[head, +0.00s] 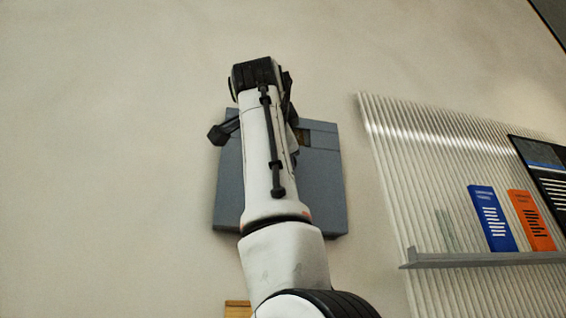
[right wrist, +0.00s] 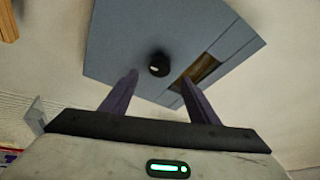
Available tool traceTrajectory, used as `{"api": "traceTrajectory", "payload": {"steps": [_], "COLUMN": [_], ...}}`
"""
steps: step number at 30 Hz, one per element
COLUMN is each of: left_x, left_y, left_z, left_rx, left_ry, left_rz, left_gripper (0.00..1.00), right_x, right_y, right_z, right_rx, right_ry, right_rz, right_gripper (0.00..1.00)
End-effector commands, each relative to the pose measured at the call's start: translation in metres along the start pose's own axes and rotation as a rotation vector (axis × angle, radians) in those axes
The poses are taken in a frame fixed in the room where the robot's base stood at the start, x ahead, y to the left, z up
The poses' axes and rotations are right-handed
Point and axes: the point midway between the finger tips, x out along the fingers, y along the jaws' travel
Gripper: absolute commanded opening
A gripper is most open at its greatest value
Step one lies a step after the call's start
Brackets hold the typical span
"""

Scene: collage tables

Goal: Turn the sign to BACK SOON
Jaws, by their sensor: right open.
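The sign is a blue-grey box (head: 320,195) on the wall, largely hidden behind my right arm in the head view. Its face also shows in the right wrist view (right wrist: 120,45). A round black knob (right wrist: 159,66) with a pale mark stands out from it. A brownish window (right wrist: 200,72) is set in the face; part of it shows in the head view (head: 303,137). I cannot read any words in it. My right gripper (right wrist: 160,78) is open and empty, its fingertips either side of the knob's line; I cannot tell the remaining gap. My left gripper is out of view.
To the right, a ribbed panel (head: 385,150) carries a grey shelf (head: 480,259) with a blue booklet (head: 492,218) and an orange booklet (head: 531,220). A dark board (head: 548,175) hangs at the right edge. The wall left of the box is bare.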

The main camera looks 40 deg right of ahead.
Motion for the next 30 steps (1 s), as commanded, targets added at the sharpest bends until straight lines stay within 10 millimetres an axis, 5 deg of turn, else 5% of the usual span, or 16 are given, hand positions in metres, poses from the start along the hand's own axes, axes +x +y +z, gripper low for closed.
{"api": "traceTrajectory", "payload": {"steps": [6,16,23,30], "left_x": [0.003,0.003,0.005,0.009], "left_y": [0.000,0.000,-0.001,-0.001], "left_z": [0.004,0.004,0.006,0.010], "left_rx": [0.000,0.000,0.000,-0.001], "left_ry": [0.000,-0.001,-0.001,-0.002], "left_rz": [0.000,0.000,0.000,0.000], "left_gripper": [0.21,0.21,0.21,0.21], "right_x": [-0.017,-0.016,0.023,0.053], "right_y": [0.000,0.001,0.023,0.059], "right_z": [-0.001,0.000,0.017,0.020], "right_rx": [-0.001,-0.005,-0.170,-0.535], "right_ry": [0.001,-0.001,-0.061,0.006], "right_rz": [-0.001,-0.001,-0.094,-0.365], "right_gripper": [0.55,0.55,0.55,0.55]}}
